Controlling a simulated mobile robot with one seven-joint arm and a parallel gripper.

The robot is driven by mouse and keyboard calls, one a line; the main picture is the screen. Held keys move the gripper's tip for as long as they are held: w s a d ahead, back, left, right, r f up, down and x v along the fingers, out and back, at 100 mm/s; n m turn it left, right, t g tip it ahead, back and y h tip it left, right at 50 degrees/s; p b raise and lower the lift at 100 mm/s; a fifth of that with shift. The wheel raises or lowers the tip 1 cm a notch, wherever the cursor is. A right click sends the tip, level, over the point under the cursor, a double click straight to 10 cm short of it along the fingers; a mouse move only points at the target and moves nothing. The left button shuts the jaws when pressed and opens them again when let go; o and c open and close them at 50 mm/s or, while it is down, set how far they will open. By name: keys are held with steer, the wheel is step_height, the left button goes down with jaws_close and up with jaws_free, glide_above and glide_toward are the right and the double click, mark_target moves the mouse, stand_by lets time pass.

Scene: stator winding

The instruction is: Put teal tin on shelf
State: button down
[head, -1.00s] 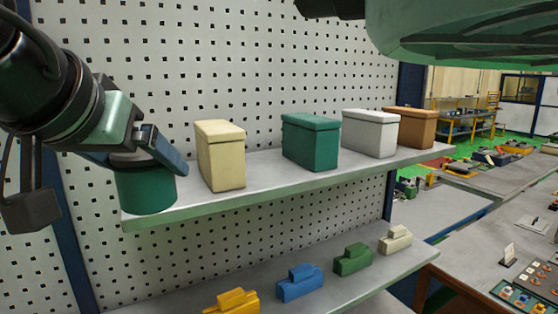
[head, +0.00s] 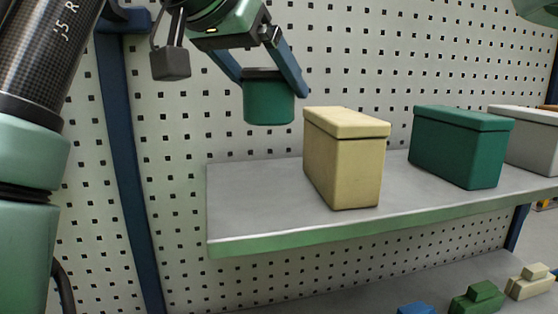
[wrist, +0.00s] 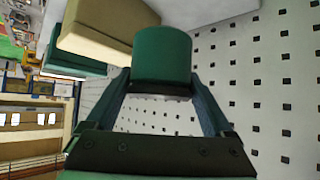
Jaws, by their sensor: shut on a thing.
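The teal tin (head: 269,101) is a dark teal cylinder with a dark rim. My gripper (head: 270,74) is shut on it near the rim, one finger at each side. The tin is upright and hangs above the left end of the grey shelf (head: 255,205), with pegboard showing between its base and the shelf. In the wrist view the tin (wrist: 163,58) sits between the two fingers, and a strip of shelf (wrist: 215,10) shows beyond it.
A cream box (head: 345,160) stands on the shelf just right of the tin. A teal box (head: 460,147) and a white box (head: 532,140) stand farther right. The shelf's left end is bare. A lower shelf holds small coloured blocks, including a green one (head: 478,298).

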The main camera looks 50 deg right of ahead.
mark_target(267, 100)
steer(key=s+f, duration=0.1)
steer(key=s+a+f+p, duration=0.1)
steer(key=f, duration=0.1)
steer(key=shift+a, duration=0.1)
steer(key=f+p, duration=0.1)
steer(key=f, duration=0.2)
steer(key=f+p, duration=0.1)
steer(key=f, duration=0.2)
steer(key=shift+w, duration=0.2)
steer(key=shift+f, duration=0.25)
steer(key=shift+w+d+f, duration=0.2)
steer(key=shift+d, duration=0.05)
jaws_free()
steer(key=shift+s, duration=0.1)
steer(key=shift+a+r, duration=0.1)
steer(key=shift+a, duration=0.05)
steer(key=b+v, duration=0.4)
steer(key=v, duration=0.7)
steer(key=shift+s+a+r, duration=0.15)
steer(key=shift+a+r, duration=0.05)
steer(key=shift+a, duration=0.1)
